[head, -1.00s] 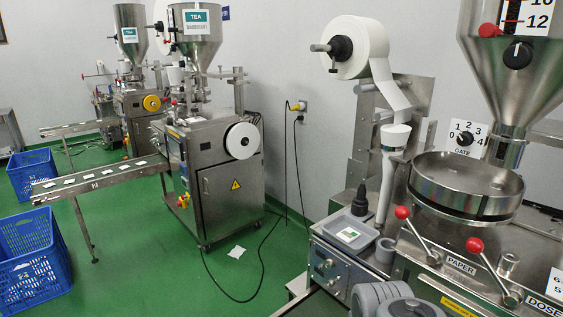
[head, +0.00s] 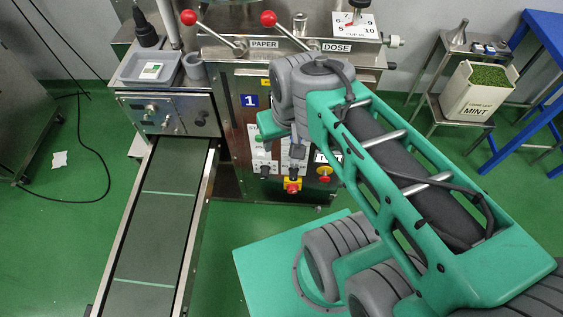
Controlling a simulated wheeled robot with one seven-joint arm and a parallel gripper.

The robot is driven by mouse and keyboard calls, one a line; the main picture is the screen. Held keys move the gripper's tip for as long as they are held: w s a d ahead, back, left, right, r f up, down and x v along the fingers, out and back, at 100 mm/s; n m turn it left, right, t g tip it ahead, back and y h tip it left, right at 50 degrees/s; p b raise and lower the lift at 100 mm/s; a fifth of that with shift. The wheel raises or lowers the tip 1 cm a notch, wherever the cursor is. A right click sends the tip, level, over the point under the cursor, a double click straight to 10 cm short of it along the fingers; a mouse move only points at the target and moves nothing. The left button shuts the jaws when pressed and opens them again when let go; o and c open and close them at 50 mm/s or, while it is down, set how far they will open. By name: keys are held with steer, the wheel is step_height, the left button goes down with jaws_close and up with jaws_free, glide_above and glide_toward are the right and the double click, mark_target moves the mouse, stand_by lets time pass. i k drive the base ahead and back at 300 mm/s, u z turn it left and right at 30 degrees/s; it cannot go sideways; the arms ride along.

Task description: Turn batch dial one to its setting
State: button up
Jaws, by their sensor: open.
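The machine with a blue "1" plate (head: 250,100) stands ahead in the head view. Its front control panel (head: 236,135) carries white label plates and small dark knobs, partly hidden by my arm. I cannot make out which knob is batch dial one, nor its setting. My gripper (head: 286,152) is at the end of my green and grey arm, close in front of this panel. It is mostly hidden by the wrist, and nothing is seen held in it. I cannot tell whether it touches anything.
A red stop button on yellow (head: 292,186) and another red button (head: 325,179) sit low on the panel. Two red-knobbed levers stand above, by the PAPER (head: 264,44) and DOSE labels. A conveyor (head: 160,235) runs at left. A MINT bin (head: 476,95) stands at right. Green floor lies open.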

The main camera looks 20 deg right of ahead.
mark_target(265, 169)
steer(key=u, duration=1)
steer(key=k, duration=0.9)
steer(key=u, duration=1.5)
